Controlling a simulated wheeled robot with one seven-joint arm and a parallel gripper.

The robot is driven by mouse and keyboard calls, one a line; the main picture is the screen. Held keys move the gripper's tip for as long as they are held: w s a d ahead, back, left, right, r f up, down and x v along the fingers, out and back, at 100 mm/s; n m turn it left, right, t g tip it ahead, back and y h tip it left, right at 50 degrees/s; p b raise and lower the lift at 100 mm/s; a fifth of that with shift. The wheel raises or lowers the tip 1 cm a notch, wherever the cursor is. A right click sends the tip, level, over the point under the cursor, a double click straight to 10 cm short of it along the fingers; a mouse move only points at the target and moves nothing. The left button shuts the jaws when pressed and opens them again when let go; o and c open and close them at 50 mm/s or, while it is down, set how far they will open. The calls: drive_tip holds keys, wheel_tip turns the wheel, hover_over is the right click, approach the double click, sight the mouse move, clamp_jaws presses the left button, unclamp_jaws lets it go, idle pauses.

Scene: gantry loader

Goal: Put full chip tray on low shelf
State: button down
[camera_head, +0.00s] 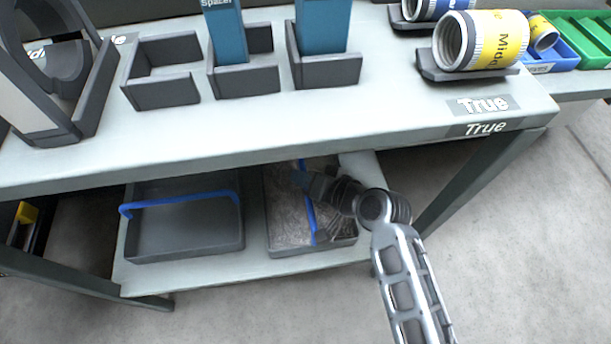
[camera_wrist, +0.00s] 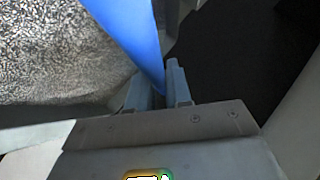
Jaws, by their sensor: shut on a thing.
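The full chip tray (camera_head: 285,247) is a dark tray filled with grey metal chips, with a blue handle (camera_head: 309,212) across it. It sits at the right part of the low shelf (camera_head: 190,277), under the table, as far as I can see. My gripper (camera_head: 303,180) reaches in under the tabletop and is at the tray's blue handle. In the wrist view, my gripper's fingers (camera_wrist: 160,88) are shut on the blue handle (camera_wrist: 128,35), with the chips (camera_wrist: 50,50) to the left. Part of the tray is hidden by my arm and the tabletop edge.
An empty dark tray (camera_head: 185,255) with a blue handle stands left on the low shelf. The tabletop (camera_head: 330,115) overhangs both trays. A table leg (camera_head: 475,185) stands right of my arm. Holders with blue boxes and a yellow-labelled cylinder (camera_head: 482,42) are on top.

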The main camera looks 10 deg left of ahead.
drive_tip(key=c, duration=1.5)
unclamp_jaws()
drive_tip(key=shift+f, duration=0.1)
drive_tip(key=o, duration=0.4)
drive_tip(key=shift+o, duration=0.2)
drive_tip(key=shift+s+d+r, duration=0.1)
drive_tip(key=shift+r, duration=0.15)
drive_tip(key=p+v, duration=0.4)
drive_tip(key=v, duration=0.7)
drive_tip(key=shift+s+d+r+p, duration=0.2)
drive_tip(key=shift+d+p, duration=0.05)
drive_tip(key=shift+p, duration=0.05)
